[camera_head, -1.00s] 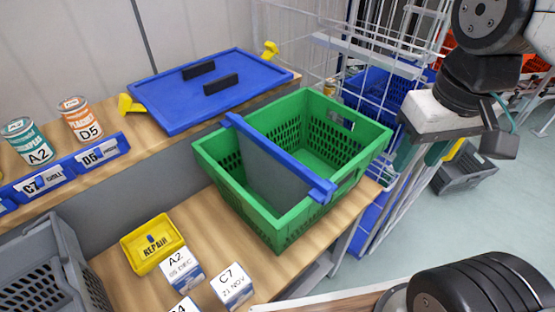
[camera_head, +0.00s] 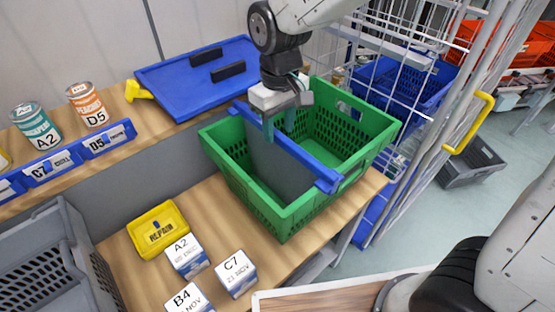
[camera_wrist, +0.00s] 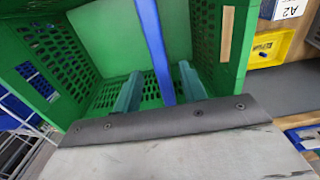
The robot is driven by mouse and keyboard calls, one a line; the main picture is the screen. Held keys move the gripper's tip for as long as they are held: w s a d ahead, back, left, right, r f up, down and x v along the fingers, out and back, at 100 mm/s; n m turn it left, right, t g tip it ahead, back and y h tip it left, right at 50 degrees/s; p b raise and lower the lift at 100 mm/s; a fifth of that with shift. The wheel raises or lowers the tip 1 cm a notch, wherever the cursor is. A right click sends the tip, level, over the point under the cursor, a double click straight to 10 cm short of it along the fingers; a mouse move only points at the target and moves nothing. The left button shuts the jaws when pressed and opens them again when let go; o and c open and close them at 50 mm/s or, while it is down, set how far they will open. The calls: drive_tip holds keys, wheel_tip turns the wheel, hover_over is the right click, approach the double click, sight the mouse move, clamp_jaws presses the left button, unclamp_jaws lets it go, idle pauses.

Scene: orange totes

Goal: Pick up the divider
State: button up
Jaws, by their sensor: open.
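The divider (camera_head: 283,172) is a grey panel with a blue top bar, standing across the inside of the green tote (camera_head: 243,190). Its blue bar rests on the tote's rims. My gripper (camera_head: 279,130) points down over the bar near its middle. In the wrist view, the two teal fingers of my gripper (camera_wrist: 159,90) are apart, with the divider's blue bar (camera_wrist: 154,48) running between them. No gap closed on the bar shows. In the head view, my gripper hides part of the bar and the tote's far rim.
A blue lid (camera_head: 195,75) with black handles lies behind the tote. A yellow REPAIR bin (camera_head: 157,229), several labelled boxes and a grey crate (camera_head: 50,255) are to the left. A wire cage (camera_head: 425,75) stands at the right.

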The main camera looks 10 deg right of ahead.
hover_over(278, 168)
wheel_tip(278, 168, down, 7)
drive_tip(key=shift+w+r, duration=0.2)
drive_tip(key=shift+w, duration=0.15)
clamp_jaws()
